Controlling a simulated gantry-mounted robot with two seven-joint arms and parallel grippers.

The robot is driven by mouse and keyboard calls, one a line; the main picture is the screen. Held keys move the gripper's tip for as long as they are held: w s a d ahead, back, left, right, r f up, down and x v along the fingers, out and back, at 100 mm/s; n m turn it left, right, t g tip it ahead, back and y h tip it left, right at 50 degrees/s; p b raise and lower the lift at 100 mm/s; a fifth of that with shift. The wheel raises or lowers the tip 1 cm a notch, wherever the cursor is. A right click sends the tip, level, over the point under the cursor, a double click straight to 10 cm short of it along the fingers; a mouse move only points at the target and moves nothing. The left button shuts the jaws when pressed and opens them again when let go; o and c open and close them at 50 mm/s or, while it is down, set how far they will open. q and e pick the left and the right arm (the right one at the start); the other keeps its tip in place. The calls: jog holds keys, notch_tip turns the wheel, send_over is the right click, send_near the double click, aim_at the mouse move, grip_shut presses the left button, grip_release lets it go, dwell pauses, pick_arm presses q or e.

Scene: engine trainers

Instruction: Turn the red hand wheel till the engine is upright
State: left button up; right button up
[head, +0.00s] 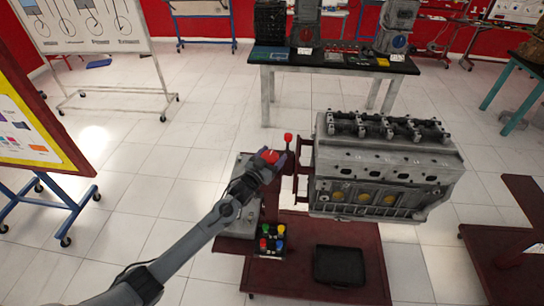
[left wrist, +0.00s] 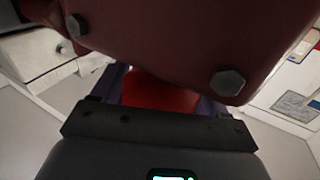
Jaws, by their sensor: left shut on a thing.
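The grey engine (head: 385,165) hangs on the dark red stand (head: 315,275), with its rocker row on top and round yellow plugs on the side facing me. It looks close to level; a slight tilt is hard to judge. The hand wheel is at the stand's left end. One red knob (head: 288,137) of it stands free. My left gripper (head: 274,161) is shut on another red knob (head: 268,155). In the left wrist view the red piece (left wrist: 160,92) sits between the fingers (left wrist: 158,98); the gripper body hides part of it. My right gripper is not in view.
A small box with coloured knobs (head: 272,240) and a black tray (head: 339,266) are on the stand's base. A black-topped table (head: 330,61) stands behind. A whiteboard (head: 90,25) and a framed board (head: 30,120) stand left. Open tiled floor lies between.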

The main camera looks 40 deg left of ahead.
pick_arm(q)
jog(key=shift+n+y, duration=0.7)
jog(key=shift+y, duration=0.2)
jog(key=shift+a+n+g+y+p, duration=0.15)
jog(key=shift+n+g+y+p, duration=0.35)
jog(key=shift+y, duration=0.6)
jog(key=o, duration=1)
jog(key=shift+c, duration=0.2)
jog(key=shift+s, duration=0.15)
jog(key=v, duration=1)
jog(key=shift+s, duration=0.3)
jog(key=shift+f, duration=0.1)
